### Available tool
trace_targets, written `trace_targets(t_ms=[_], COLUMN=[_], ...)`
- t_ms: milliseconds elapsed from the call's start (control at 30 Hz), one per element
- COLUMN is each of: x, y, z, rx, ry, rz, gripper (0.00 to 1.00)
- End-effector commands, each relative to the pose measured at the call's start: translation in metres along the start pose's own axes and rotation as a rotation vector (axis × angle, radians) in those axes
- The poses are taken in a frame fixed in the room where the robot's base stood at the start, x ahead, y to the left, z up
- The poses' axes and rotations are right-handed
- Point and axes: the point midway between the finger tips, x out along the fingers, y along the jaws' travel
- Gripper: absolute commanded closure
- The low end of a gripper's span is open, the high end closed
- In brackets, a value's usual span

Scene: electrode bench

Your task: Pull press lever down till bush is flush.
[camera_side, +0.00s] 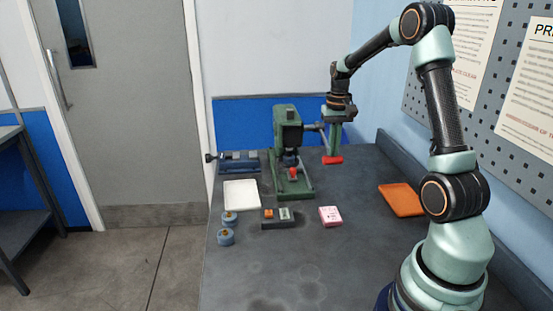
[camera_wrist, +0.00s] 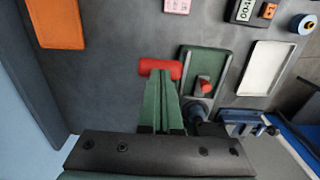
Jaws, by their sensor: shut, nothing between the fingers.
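The green press (camera_side: 289,132) stands at the back of the bench, with a grey lever arm (camera_side: 313,127) reaching right toward my gripper. A red bar (camera_side: 332,160), seemingly the lever's handle, lies at my fingertips; it also shows in the wrist view (camera_wrist: 160,68). My gripper (camera_side: 333,153) points down and is shut with nothing held. Its green fingers (camera_wrist: 163,86) end at the bar; I cannot tell whether they touch it. A small red part (camera_side: 293,173), perhaps the bush, is on the press base (camera_side: 299,189), also visible in the wrist view (camera_wrist: 203,86). Its seating depth is unclear.
A blue vise (camera_side: 239,162) and white tray (camera_side: 241,195) are left of the press. A dark block (camera_side: 270,224), pink box (camera_side: 330,216) and two blue round pieces (camera_side: 226,237) are in front. An orange pad (camera_side: 401,199) lies right. The front bench is clear.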

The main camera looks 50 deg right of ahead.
Motion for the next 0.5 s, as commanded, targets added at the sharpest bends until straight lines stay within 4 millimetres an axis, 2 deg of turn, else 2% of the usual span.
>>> trace_targets(t_ms=[500], x=[0.0099], y=[0.0002], z=[-0.0019], rx=[0.000], ry=[-0.003], rz=[0.000], gripper=[1.00])
